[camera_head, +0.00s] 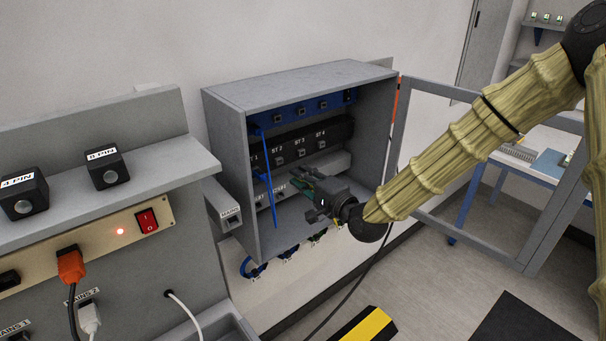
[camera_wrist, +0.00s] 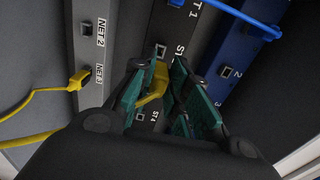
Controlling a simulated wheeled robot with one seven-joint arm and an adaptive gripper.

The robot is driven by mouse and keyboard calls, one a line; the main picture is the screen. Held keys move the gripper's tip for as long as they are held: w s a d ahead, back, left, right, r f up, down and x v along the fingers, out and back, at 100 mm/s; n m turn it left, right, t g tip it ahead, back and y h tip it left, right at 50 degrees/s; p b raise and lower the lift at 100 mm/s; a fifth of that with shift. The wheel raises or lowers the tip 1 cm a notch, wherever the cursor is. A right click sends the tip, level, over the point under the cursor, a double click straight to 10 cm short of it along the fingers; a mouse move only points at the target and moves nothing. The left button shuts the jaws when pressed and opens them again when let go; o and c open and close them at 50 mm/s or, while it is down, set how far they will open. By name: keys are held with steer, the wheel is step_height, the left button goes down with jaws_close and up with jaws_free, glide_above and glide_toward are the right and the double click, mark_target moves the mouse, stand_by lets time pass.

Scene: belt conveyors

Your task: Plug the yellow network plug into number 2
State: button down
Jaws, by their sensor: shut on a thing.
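My gripper (camera_wrist: 168,75) is shut on the yellow network plug (camera_wrist: 158,78), which sits between its green fingers in the wrist view. The plug appears in front of the black ST strip (camera_wrist: 165,20), just below a square socket (camera_wrist: 160,50) whose ST label is partly hidden by a finger. I cannot tell whether the plug touches the strip. The ST 4 socket (camera_wrist: 141,115) shows lower down. In the head view my gripper (camera_head: 312,200) reaches into the open grey cabinet (camera_head: 232,170); the plug is not distinct there.
A grey NET strip (camera_wrist: 94,55) has an empty NET 2 socket (camera_wrist: 86,28) and another yellow plug (camera_wrist: 78,80) at NET 3. A blue strip (camera_wrist: 225,85) holds a blue cable (camera_wrist: 235,12). The cabinet door (camera_head: 535,225) stands open. A workbench (camera_head: 165,160) stands left.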

steer(key=shift+x, duration=2.55)
steer(key=shift+w+a+b, duration=0.15)
steer(key=shift+w+b, duration=0.05)
steer(key=shift+b, duration=0.3)
stand_by(0.4)
steer(key=shift+w+a, duration=0.35)
steer(key=shift+w, duration=0.15)
stand_by(1.0)
steer(key=c, duration=1.3)
jaws_free()
steer(key=shift+s, duration=0.1)
